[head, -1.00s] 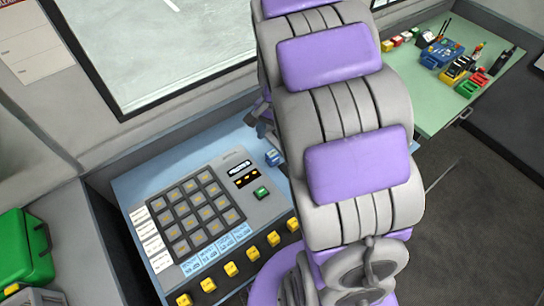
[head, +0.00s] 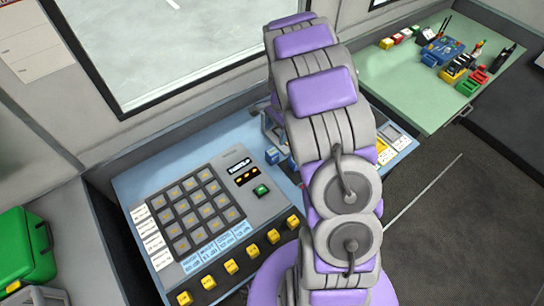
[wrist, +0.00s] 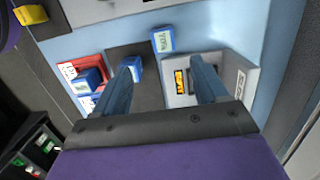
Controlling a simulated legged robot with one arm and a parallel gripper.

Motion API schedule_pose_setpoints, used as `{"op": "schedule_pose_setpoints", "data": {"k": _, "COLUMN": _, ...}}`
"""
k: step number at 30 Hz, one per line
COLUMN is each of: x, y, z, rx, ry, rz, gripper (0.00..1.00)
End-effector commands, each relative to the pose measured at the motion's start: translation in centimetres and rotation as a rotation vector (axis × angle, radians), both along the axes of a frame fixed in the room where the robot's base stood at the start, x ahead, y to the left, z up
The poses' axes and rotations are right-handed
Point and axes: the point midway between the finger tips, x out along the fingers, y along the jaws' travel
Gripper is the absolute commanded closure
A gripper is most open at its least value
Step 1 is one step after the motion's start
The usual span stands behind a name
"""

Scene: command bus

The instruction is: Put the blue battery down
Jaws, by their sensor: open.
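My gripper (wrist: 165,62) is open in the wrist view, its two dark blue fingers spread over the light blue desk with nothing between their tips. One blue battery block with a pale label (wrist: 162,39) stands just beyond the fingertips. Another blue block (wrist: 136,68) is beside the left fingertip, on a dark pad; whether they touch is unclear. A third blue block (wrist: 88,80) is on a red-and-white pad at left. Which one is the task's battery cannot be told. In the head view a blue block (head: 272,156) stands beside the keypad console; my arm hides most of the gripper.
The keypad console (head: 195,210) with yellow switches fills the desk at left. A grey device with an orange display (wrist: 182,82) lies under the right finger. A green table (head: 405,75) with several coloured items is at back right. A green case (head: 20,245) is at left.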

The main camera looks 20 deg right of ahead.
Motion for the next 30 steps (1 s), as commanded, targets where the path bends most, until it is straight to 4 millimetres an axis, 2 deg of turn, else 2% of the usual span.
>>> {"op": "schedule_pose_setpoints", "data": {"k": 1, "x": -0.1, "y": 0.2, "z": -1.3, "rx": 0.002, "ry": 0.004, "rz": 0.000, "gripper": 0.27}}
{"op": "schedule_pose_setpoints", "data": {"k": 10, "x": -0.3, "y": 0.9, "z": -7.1, "rx": 0.004, "ry": 0.007, "rz": 0.001, "gripper": 0.27}}
{"op": "schedule_pose_setpoints", "data": {"k": 19, "x": -0.1, "y": 1.0, "z": -9.2, "rx": 0.000, "ry": 0.001, "rz": 0.000, "gripper": 0.27}}
{"op": "schedule_pose_setpoints", "data": {"k": 27, "x": 0.3, "y": 1.3, "z": -13.0, "rx": 0.003, "ry": 0.005, "rz": 0.000, "gripper": 0.27}}
{"op": "schedule_pose_setpoints", "data": {"k": 30, "x": 0.3, "y": 1.4, "z": -13.5, "rx": 0.002, "ry": 0.002, "rz": 0.001, "gripper": 0.27}}
